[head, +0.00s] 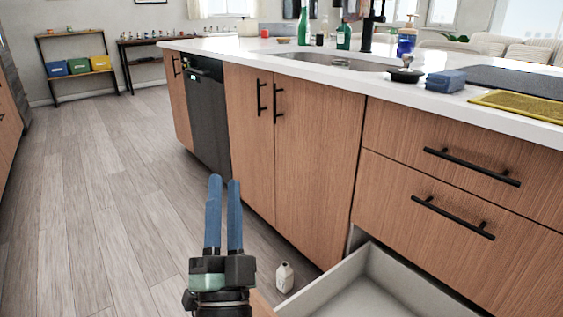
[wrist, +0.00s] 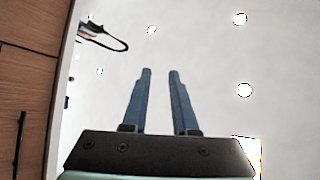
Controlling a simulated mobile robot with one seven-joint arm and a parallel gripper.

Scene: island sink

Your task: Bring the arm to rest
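My gripper (head: 224,212) is raised in front of the island cabinets, with its two blue fingers pointing up. In the wrist view my gripper (wrist: 160,78) shows the fingers parallel with a gap between them and nothing in the gap. Behind the fingers in that view is the pale ceiling with several round lights. My gripper touches nothing that I can see.
An open drawer (head: 388,283) juts out at the lower right, near my arm. A small white bottle (head: 284,278) stands on the floor beside it. The island counter (head: 281,56) holds a sink, bottles, a sponge and a yellow cloth. The wooden floor (head: 90,220) at left is clear.

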